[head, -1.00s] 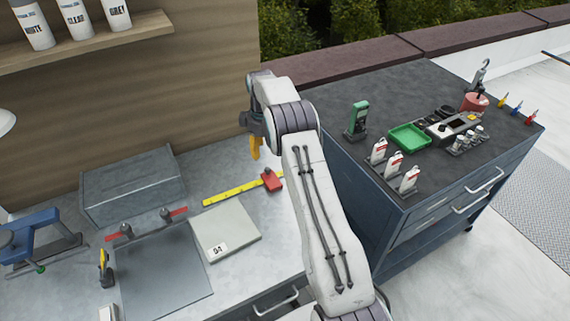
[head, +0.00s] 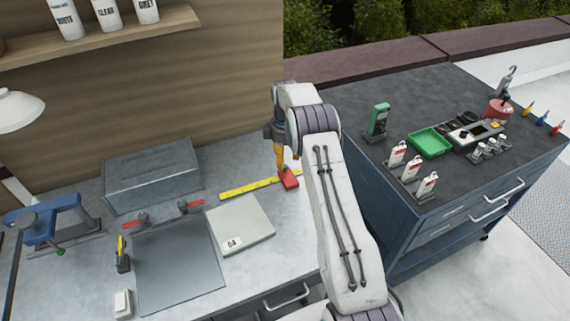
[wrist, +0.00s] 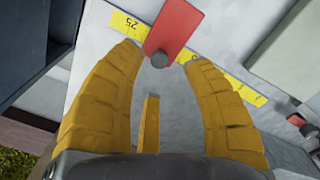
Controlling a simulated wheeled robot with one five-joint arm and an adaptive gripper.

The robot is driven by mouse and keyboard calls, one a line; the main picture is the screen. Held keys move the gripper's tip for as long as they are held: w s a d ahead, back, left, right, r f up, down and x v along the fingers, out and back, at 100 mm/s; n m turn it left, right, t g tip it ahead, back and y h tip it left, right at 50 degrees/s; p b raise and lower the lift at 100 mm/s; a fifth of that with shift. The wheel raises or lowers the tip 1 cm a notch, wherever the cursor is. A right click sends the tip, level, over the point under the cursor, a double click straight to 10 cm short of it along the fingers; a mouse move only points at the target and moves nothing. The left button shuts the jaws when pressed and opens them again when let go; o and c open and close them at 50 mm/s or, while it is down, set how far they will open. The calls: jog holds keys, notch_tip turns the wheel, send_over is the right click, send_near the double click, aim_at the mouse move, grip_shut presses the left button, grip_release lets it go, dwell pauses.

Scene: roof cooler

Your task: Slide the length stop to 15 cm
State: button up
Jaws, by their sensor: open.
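The length stop is a red block (head: 289,179) on a yellow ruler (head: 243,188) that lies on the grey bench. In the wrist view the red stop (wrist: 174,27) has a grey knob on its near end, and the ruler (wrist: 238,87) shows the mark 25 close to the stop's left side. My gripper (head: 281,166) is low over the bench, right at the stop. In the wrist view its yellow fingers (wrist: 165,62) are open, with the stop's knob end between their tips. I cannot tell whether they touch it. The ruler's 15 mark is not readable.
A pale block with a label (head: 243,224) lies in front of the ruler. A grey metal box (head: 153,171) stands behind left, and a dark plate (head: 178,266) with red-handled clamps lies left. A blue cabinet (head: 392,226) stands close on the right.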

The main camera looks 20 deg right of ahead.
aim_at(285, 166)
jog(key=shift+f+p, duration=0.45)
jog(key=shift+f, duration=1.5)
jog(key=shift+c, duration=0.4)
grip_shut()
